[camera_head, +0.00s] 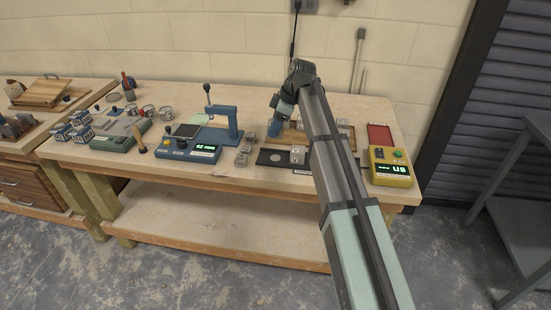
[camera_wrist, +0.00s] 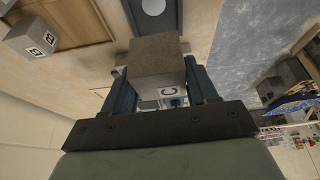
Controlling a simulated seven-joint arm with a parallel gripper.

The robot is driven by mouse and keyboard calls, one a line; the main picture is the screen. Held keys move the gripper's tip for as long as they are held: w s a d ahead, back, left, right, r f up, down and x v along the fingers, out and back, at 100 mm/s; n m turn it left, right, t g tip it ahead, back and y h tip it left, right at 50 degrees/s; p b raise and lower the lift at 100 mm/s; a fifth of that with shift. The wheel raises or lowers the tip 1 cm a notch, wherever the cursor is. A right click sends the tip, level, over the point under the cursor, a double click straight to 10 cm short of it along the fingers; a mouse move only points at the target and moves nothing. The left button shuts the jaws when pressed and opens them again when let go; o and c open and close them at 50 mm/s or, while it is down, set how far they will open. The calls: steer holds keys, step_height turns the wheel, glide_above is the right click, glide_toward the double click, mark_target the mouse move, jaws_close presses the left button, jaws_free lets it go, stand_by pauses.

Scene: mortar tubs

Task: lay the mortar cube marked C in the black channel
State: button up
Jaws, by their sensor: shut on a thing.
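The mortar cube marked C (camera_wrist: 158,58) is grey and sits between the two blue fingers of my gripper (camera_wrist: 163,88) in the wrist view. The gripper is shut on it, and the white label with the C faces the palm. In the head view my gripper (camera_head: 273,126) points down above the right half of the bench, and I cannot make out the cube there. A flat black plate with a pale disc (camera_head: 268,158) lies below and in front of the gripper. I cannot clearly pick out the black channel in either view.
A yellow meter (camera_head: 391,167) and red tray (camera_head: 380,136) are farther right. A blue press (camera_head: 222,120) and grey metal moulds (camera_head: 242,157) stand to the left.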

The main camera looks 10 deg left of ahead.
steer(key=shift+f, duration=4.95)
steer(key=shift+f, duration=0.15)
steer(key=o, duration=1.2)
steer(key=shift+o, duration=0.2)
steer(key=v, duration=1.2)
